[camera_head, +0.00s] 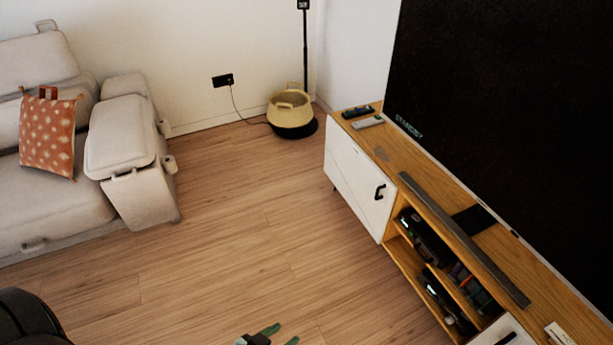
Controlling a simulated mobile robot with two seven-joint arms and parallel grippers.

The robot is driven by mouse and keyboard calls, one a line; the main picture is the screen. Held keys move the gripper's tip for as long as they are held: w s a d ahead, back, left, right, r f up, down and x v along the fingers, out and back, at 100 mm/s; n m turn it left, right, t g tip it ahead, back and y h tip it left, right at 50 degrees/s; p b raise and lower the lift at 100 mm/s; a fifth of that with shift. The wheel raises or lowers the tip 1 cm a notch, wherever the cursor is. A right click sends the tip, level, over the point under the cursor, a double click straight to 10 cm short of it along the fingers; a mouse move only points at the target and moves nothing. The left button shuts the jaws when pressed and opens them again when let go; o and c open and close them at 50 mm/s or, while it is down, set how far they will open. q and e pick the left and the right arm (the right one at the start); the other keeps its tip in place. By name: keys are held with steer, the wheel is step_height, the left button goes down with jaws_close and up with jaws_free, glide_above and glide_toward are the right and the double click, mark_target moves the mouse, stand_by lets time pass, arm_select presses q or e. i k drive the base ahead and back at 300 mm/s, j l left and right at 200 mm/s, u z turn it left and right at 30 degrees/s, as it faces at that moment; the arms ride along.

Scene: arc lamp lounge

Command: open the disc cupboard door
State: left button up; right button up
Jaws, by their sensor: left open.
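The wooden TV cabinet (390,165) runs along the right side. Its far-left end has a white door (352,185), which looks shut, with a black handle (380,191) near its right edge. A second white door (503,333) shows partly at the bottom right, cut off by the frame. I cannot tell from labels which one is the disc cupboard. My left gripper (283,335) shows at the bottom edge with green fingertips spread apart, empty. It is well away from the white door and its handle. My right gripper is not in view.
Open shelves with dark boxes (430,240) lie between the doors. A soundbar (460,236) and remotes (367,122) lie on top, before a large TV (520,110). A basket (290,110) and sofa (130,165) stand further back. The wooden floor (230,235) between is clear.

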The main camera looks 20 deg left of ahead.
mark_target(370, 193)
steer(key=u, duration=0.4)
steer(key=i+l+u, duration=0.2)
steer(key=i, duration=0.4)
steer(key=i+l+u, duration=0.15)
steer(key=i+l, duration=0.25)
steer(key=i, duration=0.15)
steer(key=i+l+u, duration=0.2)
steer(key=i+l, duration=0.25)
steer(key=i, duration=0.1)
